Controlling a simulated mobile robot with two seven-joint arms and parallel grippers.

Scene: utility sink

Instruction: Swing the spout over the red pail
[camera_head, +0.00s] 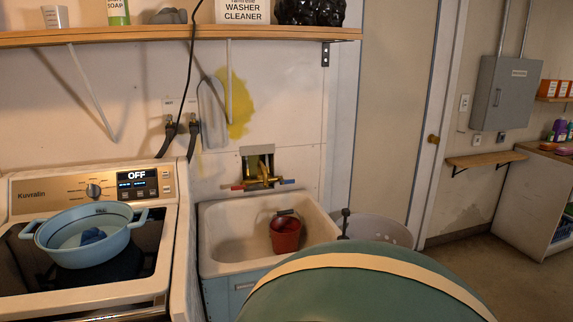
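The red pail (285,236) stands in the right part of the white utility sink (213,257). A dark piece, perhaps its handle, shows at its top edge. The brass-coloured faucet (264,178) is at a wall recess behind the sink, with a red lever (237,187) on its left and a blue lever (288,181) on its right. The spout is too small to tell apart from the brass parts, so I cannot tell which way it points. Neither of my grippers is in view.
A washer (90,188) with a light-blue basin (88,240) on it stands left of the sink. A large green rounded surface with a cream stripe (370,290) fills the lower front. A pale bin (378,228) is right of the sink. A wooden shelf (180,36) runs above.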

